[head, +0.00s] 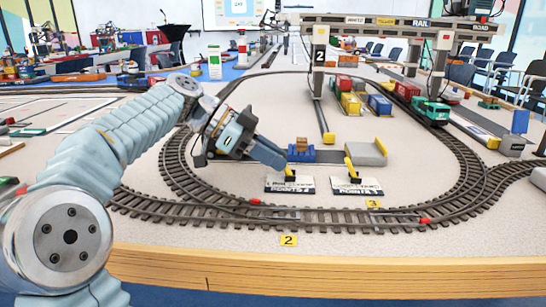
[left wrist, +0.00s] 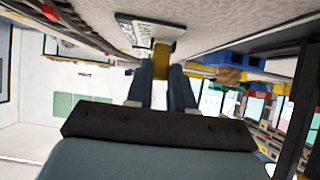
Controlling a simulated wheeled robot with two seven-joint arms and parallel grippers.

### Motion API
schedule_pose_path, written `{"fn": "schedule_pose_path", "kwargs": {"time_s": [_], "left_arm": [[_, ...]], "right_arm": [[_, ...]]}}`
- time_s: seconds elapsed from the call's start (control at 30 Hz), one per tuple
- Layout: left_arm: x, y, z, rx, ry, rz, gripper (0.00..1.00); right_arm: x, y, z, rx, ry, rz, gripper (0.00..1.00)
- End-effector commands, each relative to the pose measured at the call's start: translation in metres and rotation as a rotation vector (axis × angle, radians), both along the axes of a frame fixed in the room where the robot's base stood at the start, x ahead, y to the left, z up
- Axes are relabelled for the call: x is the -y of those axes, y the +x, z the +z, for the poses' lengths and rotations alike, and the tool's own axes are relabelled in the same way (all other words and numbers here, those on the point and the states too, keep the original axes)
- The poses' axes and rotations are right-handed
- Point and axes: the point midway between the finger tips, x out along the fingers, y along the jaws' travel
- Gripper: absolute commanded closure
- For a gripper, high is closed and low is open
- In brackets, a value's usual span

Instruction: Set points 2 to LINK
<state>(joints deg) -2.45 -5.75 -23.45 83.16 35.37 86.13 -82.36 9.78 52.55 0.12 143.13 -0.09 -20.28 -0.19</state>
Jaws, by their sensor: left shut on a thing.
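The POINTS 2 lever plate (head: 290,186) lies on the layout inside the track loop, a white and dark label with a lever on it. My left gripper (head: 284,164) reaches down to it from the left. It is shut on the yellow lever handle, which shows between the two fingers in the left wrist view (left wrist: 161,62). In the head view the fingers mostly hide this handle, and I cannot tell which setting it points to. My right gripper is not in view.
The curved track (head: 320,216) runs in front of the levers, with a yellow number 2 tag (head: 288,240) near the wooden edge.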

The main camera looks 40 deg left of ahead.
Motion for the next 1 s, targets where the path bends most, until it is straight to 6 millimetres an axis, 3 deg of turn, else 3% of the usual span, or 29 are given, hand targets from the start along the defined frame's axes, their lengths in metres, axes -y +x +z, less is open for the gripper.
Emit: {"fn": "schedule_pose_path", "kwargs": {"time_s": [0.1, 0.13, 0.3, 0.67, 1.0], "left_arm": [[0.000, 0.000, 0.000, 0.001, -0.001, 0.001, 1.00], [0.000, 0.000, 0.000, 0.001, -0.001, 0.001, 0.76], [0.000, 0.000, 0.000, 0.000, 0.000, 0.001, 0.52], [-0.005, -0.003, 0.004, -0.001, 0.001, 0.001, 0.52], [-0.059, -0.035, 0.047, 0.000, 0.002, 0.005, 0.52]], "right_arm": [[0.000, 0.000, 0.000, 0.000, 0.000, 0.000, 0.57], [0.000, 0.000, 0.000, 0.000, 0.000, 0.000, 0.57], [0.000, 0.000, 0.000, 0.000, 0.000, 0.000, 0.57], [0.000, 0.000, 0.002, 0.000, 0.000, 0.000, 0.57], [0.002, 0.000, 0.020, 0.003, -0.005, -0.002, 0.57]]}}
